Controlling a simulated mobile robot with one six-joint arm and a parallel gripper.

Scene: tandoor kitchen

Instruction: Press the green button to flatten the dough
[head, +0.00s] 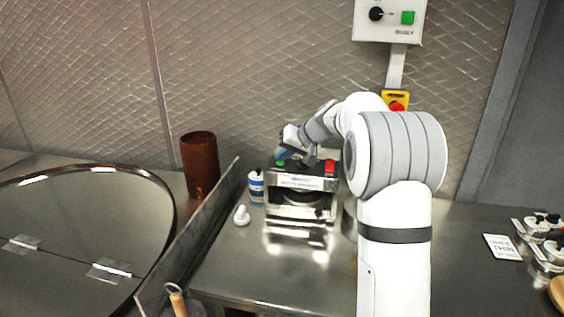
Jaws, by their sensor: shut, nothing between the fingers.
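The press (270,203), a metal box with a pale label strip, stands on the steel counter. A green button (280,163) is at the left of its top front and a red button (330,167) at the right. My gripper (281,155) is shut and empty, reaching from the right with its tips just above or at the green button; I cannot tell whether they touch. A dark round part shows inside the press opening. No dough can be made out. Another green button (407,18) is on the wall control box.
A blue-white bottle (256,187) and a small white object (242,216) stand left of the press. An upright metal divider (190,235) separates the large round tandoor top (80,190). A brown cylinder (200,165) stands behind.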

